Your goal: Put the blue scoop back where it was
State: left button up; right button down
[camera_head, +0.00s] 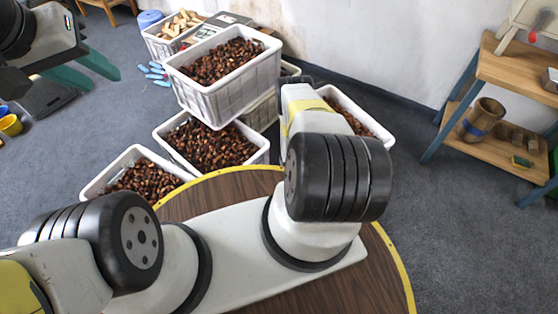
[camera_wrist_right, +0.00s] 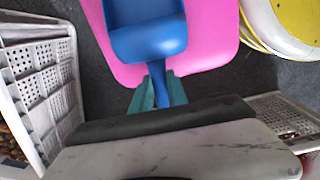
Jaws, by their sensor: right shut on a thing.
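The blue scoop (camera_wrist_right: 150,40) shows in the right wrist view, with its bowl at the top and its handle toward me. My right gripper (camera_wrist_right: 157,92) is shut on the scoop's handle with its teal fingers. A pink flat-looking thing (camera_wrist_right: 210,45) lies behind the scoop; I cannot tell whether they touch. In the head view my right gripper and the scoop are hidden behind my right arm. My left gripper (camera_head: 92,75) is at the upper left of the head view, with its teal fingers apart and nothing between them.
White crates of chestnuts stand ahead, one (camera_head: 225,97) raised on others. A crate wall (camera_wrist_right: 40,85) is close at left in the wrist view. A wooden shelf (camera_head: 497,130) stands at right. Blue gloves (camera_head: 156,73) and a yellow container (camera_head: 10,125) are at left.

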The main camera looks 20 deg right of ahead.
jog(key=shift+f, duration=0.3)
jog(key=shift+f, duration=0.15)
jog(key=c, duration=1.3)
grip_release()
